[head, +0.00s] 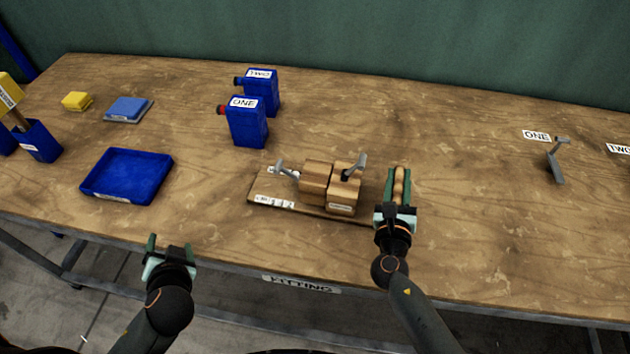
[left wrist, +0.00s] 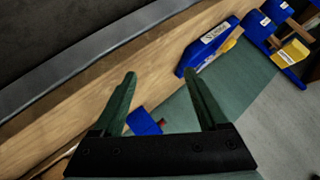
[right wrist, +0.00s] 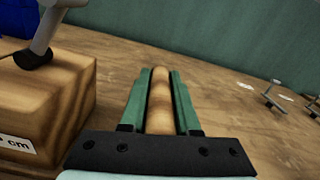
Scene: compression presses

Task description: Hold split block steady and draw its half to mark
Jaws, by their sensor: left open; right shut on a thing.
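The split block sits on a wooden baseboard (head: 377,219) with a marked strip (head: 275,201) at its left. Its left part (head: 314,177) and right part (head: 344,190) stand side by side. The right part carries a white label; the right wrist view shows a labelled wooden block (right wrist: 50,100) at left. My right gripper (head: 398,190) is shut on a round wooden bar (right wrist: 160,98), right of the block. Whether the bar joins the block is hidden. My left gripper (head: 168,245) is open and empty at the table's front edge, well left of the block.
A blue tray (head: 127,176) lies at left. Two blue containers (head: 247,122) stand behind the block, one labelled ONE. Blue and yellow items (head: 77,101) are at far left. A grey metal lever piece (head: 556,165) stands at right.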

